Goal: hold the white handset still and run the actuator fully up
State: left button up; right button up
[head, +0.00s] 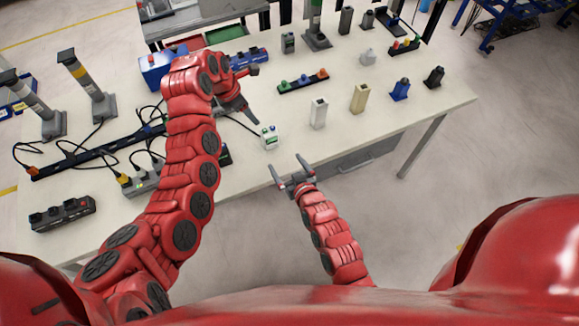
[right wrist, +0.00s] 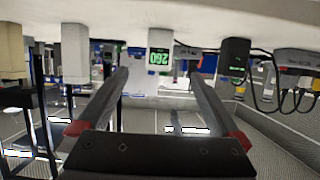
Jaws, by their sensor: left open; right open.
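The white handset (head: 269,137) with green marks stands near the front edge of the table, a cable running behind it. The right wrist view, which is upside down, shows a white handset with a green display (right wrist: 160,56) between the open fingers, apart from them. My right gripper (head: 287,164) is open and empty just in front of the table edge, close to the handset. My left gripper (head: 254,92) is open above the table, behind and left of the handset. Grey column actuators (head: 88,86) and (head: 34,105) stand at the left; another (head: 316,25) stands at the back.
A white block (head: 318,114), a beige block (head: 360,98) and a blue piece (head: 400,90) stand right of the handset. A button strip (head: 303,82) lies behind. Black strips and cables (head: 95,153) cover the left side. The table's front edge (head: 345,162) is close.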

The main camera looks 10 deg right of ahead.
aim_at(271, 143)
jog(key=x, duration=1.3)
jog(key=shift+w+a+f, duration=0.2)
jog(key=shift+w+f, duration=0.05)
jog(key=shift+f, duration=0.05)
jog(key=shift+w+a+f, duration=0.15)
jog(key=shift+w+f, duration=0.05)
jog(key=shift+w, duration=0.75)
jog(key=c, duration=1.4)
pick_arm(q)
jog(key=shift+c, duration=0.4)
pick_arm(e)
jog(key=shift+c, duration=0.7)
pick_arm(q)
grip_shut()
